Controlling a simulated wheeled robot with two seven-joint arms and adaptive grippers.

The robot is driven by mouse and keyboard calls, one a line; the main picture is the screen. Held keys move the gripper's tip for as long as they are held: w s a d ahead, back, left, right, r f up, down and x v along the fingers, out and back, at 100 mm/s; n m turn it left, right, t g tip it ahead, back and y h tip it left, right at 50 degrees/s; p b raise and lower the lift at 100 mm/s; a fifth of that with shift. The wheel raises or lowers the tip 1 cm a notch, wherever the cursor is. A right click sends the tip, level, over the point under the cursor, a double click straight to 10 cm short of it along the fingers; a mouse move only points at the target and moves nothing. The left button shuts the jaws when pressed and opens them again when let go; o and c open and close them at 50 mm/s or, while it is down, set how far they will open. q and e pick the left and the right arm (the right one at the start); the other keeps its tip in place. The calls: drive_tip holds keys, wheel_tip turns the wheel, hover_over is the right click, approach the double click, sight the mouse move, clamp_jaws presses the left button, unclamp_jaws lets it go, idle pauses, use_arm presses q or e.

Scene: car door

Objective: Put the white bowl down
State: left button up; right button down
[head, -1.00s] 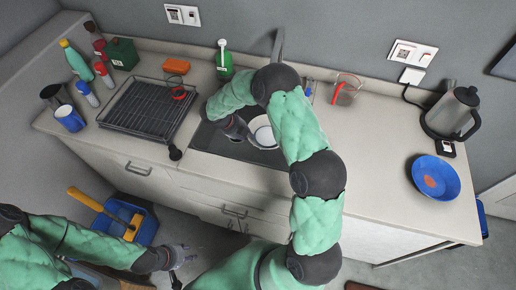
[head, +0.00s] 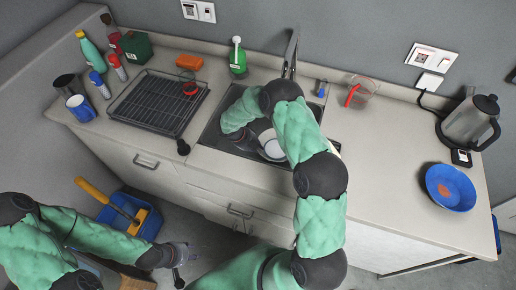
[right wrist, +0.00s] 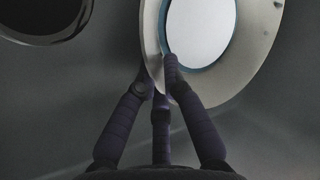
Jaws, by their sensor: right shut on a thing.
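The white bowl (head: 273,149) is at the sink (head: 212,134), partly hidden behind my right arm in the head view. My right gripper (head: 256,143) is at the bowl's left side. In the right wrist view, my right gripper (right wrist: 163,75) is shut on the rim of the bowl (right wrist: 255,62), which looks tilted. I cannot tell whether the bowl touches the sink bottom. My left gripper (head: 185,262) is low in front of the cabinets, empty, with its fingers apart.
A black dish rack (head: 158,102) stands left of the sink. A green bottle (head: 238,60) is behind it, and a measuring cup (head: 361,90) stands to the right. A blue bowl (head: 450,187) and kettle (head: 470,122) are farther right. Counter between sink and blue bowl is clear.

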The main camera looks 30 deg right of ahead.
drive_tip(key=c, duration=1.4)
unclamp_jaws()
drive_tip(key=shift+f, duration=0.1)
drive_tip(key=shift+o, duration=0.2)
drive_tip(key=shift+w+a+r, duration=0.1)
drive_tip(key=shift+a+r, duration=0.05)
drive_tip(key=shift+r, duration=0.25)
drive_tip(key=p+v, duration=0.3)
drive_tip(key=v, duration=0.8)
drive_tip(key=shift+a+r, duration=0.15)
drive_tip(key=shift+r, duration=0.05)
